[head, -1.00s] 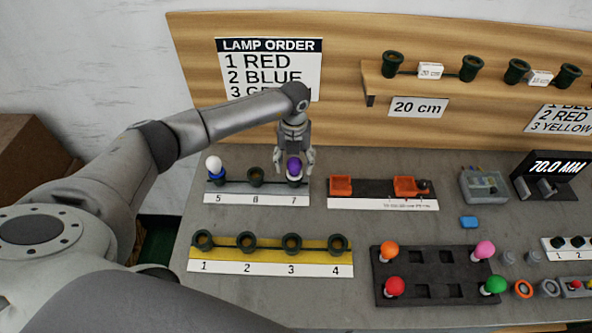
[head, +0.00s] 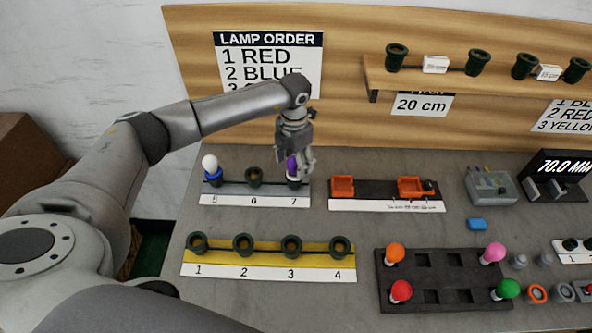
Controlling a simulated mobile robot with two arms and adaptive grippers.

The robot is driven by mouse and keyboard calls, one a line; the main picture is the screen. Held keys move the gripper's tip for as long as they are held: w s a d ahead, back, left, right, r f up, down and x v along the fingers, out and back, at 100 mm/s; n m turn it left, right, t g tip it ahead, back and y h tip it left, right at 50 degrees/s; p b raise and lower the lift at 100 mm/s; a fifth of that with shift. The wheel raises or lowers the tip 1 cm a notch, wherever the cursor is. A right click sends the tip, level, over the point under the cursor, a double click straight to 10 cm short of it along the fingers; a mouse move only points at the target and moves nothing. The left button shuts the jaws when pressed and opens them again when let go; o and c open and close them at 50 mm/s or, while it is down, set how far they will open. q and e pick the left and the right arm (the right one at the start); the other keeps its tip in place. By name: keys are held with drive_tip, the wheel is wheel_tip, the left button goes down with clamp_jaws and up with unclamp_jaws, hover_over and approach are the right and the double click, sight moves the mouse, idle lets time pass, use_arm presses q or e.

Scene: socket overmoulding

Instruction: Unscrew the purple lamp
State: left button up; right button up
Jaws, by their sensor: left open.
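The purple lamp (head: 292,166) stands in socket 7 at the right end of the grey socket strip (head: 254,199) in the head view. My left gripper (head: 297,170) is lowered over the lamp from above. Its fingers are open around the lamp and hide part of it. I cannot tell whether a finger touches it. My right gripper is not in view.
A white lamp with a blue base (head: 211,166) stands in socket 5, and socket 6 (head: 254,176) is empty. The yellow strip (head: 268,259) in front has empty sockets 1 to 4. A dark tray (head: 445,297) holds orange, red, pink and green lamps.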

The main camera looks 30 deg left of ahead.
use_arm(q)
drive_tip(key=shift+f+m+b, duration=0.15)
drive_tip(key=shift+m+b, duration=0.5)
drive_tip(key=shift+m, duration=0.35)
drive_tip(key=shift+m+b, duration=0.4)
drive_tip(key=shift+m, duration=0.6)
drive_tip(key=shift+m+b, duration=0.7)
drive_tip(key=shift+m, duration=0.4)
drive_tip(key=shift+m+b, duration=0.45)
drive_tip(key=shift+m, duration=0.75)
drive_tip(key=shift+c, duration=0.3)
